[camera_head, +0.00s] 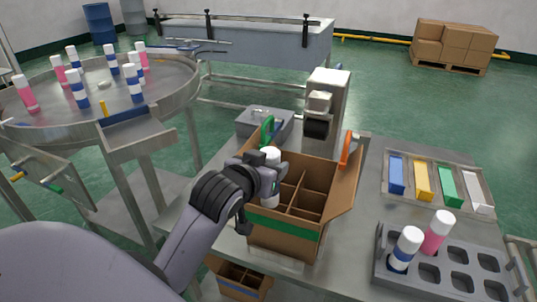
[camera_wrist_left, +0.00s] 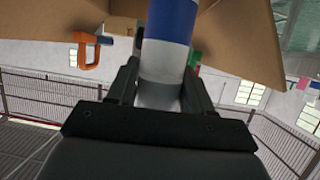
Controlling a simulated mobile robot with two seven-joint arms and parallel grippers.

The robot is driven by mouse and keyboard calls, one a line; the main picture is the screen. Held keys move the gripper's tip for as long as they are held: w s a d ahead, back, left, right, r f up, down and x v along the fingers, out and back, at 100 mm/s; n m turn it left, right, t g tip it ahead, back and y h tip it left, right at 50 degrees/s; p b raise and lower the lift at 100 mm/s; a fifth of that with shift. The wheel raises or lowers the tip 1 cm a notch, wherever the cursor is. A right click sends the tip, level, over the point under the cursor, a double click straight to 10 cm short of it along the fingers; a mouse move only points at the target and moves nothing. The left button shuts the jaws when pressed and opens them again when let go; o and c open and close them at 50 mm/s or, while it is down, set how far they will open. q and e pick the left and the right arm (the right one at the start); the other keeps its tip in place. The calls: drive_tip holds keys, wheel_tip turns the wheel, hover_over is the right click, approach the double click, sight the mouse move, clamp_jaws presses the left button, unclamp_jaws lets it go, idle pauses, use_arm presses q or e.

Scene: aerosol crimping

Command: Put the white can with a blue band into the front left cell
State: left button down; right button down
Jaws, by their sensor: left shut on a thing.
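The white can with a blue band (camera_wrist_left: 170,25) is between the fingers of my left gripper (camera_head: 265,178). In the head view its white top (camera_head: 270,155) shows above the gripper and its lower part shows just below it. My left gripper is shut on the can. The open brown carton (camera_head: 285,235), with a green band and inner dividers, stands on the table. The can is upright or nearly so at the carton's left side, around the front left cell. The gripper hides part of that cell, and I cannot tell how deep the can is. My right gripper is out of view.
A grey rack (camera_head: 455,275) at right holds a blue-banded can (camera_head: 405,248) and a pink can (camera_head: 438,232). A tray of coloured blocks (camera_head: 437,187) lies behind it. Orange (camera_head: 346,148) and green (camera_head: 267,131) clips sit on the carton. A round table (camera_head: 165,80) holds several cans.

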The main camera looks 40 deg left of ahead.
use_arm(q)
drive_tip(key=shift+f, duration=3.35)
drive_tip(key=shift+c, duration=1.8)
unclamp_jaws()
drive_tip(key=shift+s, duration=0.1)
drive_tip(key=v, duration=0.7)
